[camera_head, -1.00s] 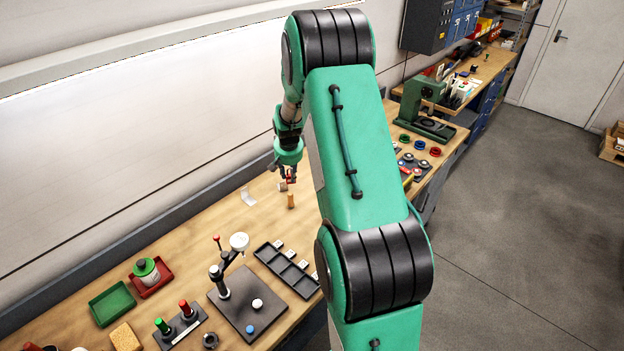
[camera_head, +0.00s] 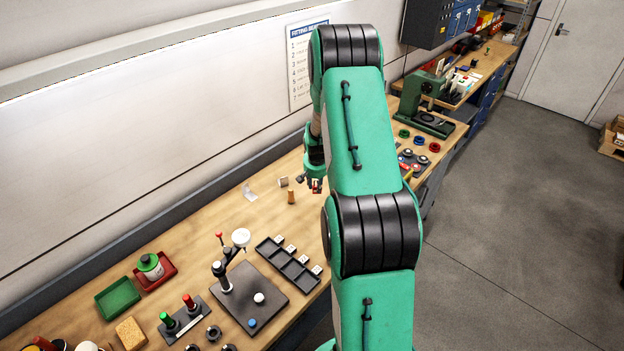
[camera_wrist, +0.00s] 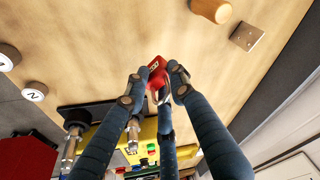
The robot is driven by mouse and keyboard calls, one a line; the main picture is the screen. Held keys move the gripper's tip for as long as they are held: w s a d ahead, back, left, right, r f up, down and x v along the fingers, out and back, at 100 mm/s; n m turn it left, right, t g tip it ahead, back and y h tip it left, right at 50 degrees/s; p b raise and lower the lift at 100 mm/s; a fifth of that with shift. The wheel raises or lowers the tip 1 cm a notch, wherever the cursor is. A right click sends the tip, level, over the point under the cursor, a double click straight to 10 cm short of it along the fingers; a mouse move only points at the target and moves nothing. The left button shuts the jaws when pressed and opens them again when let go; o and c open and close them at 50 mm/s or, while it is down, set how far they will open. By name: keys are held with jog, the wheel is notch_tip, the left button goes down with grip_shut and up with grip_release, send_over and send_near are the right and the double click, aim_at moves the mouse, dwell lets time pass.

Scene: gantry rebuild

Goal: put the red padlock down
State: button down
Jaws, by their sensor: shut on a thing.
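The red padlock (camera_wrist: 156,66) is held between the fingertips of my gripper (camera_wrist: 155,82) in the wrist view, with its metal shackle toward the palm. The wooden bench top lies beyond it; I cannot tell how high the padlock is above it. In the head view my gripper (camera_head: 316,186) is over the bench, just right of a small wooden peg (camera_head: 291,197). There a small patch of red shows at the fingertips, and my arm hides much of the bench to the right.
A black sectioned tray (camera_head: 271,256) lies nearer. Bare wood lies around the padlock.

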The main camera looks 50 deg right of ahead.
jog(key=shift+f, duration=0.2)
dwell(0.3)
jog(key=w+d, duration=0.3)
jog(key=w, duration=0.1)
jog(key=w+d+f+p, duration=0.1)
jog(key=w+d, duration=0.6)
jog(key=w, duration=0.1)
jog(key=shift+w+d+f+p, duration=0.1)
jog(key=shift+d+f+p, duration=0.15)
jog(key=shift+p, duration=0.15)
jog(key=shift+f, duration=0.15)
jog(key=shift+f+p, duration=0.35)
jog(key=shift+f, duration=1.25)
jog(key=shift+f, duration=0.15)
jog(key=c, duration=1.5)
grip_release()
jog(key=shift+o, duration=0.2)
